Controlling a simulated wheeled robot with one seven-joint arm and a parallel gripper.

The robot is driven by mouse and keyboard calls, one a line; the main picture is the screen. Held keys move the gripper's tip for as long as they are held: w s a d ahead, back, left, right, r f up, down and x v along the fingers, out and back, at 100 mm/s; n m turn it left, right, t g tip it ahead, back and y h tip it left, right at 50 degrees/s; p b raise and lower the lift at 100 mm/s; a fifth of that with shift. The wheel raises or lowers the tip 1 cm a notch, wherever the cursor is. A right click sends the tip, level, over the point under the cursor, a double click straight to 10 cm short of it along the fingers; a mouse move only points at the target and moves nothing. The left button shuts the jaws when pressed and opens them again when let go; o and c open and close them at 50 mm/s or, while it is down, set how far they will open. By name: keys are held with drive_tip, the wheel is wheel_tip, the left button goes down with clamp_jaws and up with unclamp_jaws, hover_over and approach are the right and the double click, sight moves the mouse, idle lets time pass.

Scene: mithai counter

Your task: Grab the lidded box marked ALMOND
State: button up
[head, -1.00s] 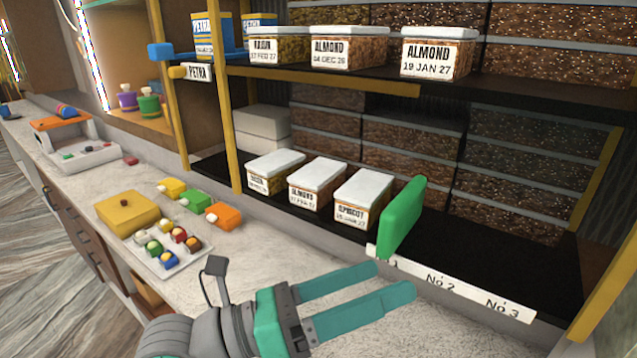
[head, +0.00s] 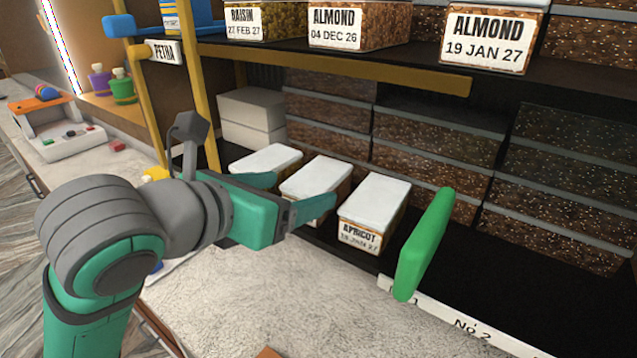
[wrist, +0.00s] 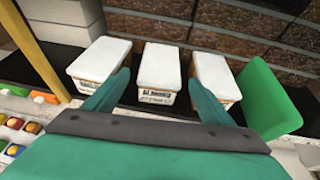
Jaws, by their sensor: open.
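My gripper (head: 302,194) is open and empty at the front of the lower shelf. In the wrist view its fingers (wrist: 158,95) spread to either side of the front of the middle white-lidded box (wrist: 158,66). That box (head: 316,178) has a label marked ALMOND, legible in the earlier head view; now a finger covers it in the head view. On the upper shelf stand two more ALMOND boxes, one dated 04 DEC 26 (head: 345,28) and one dated 19 JAN 27 (head: 488,42).
The APRICOT box (head: 372,212) stands close right of the middle box, and another lidded box (head: 266,158) close left. A green upright panel (head: 425,245) juts out at the right. The upper shelf's yellow edge (head: 340,70) runs above. A RAISIN box (head: 258,22) sits above left.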

sight(318, 184)
drive_tip(key=shift+x, duration=4.25)
drive_tip(key=shift+r, duration=0.1)
drive_tip(key=c, duration=1.4)
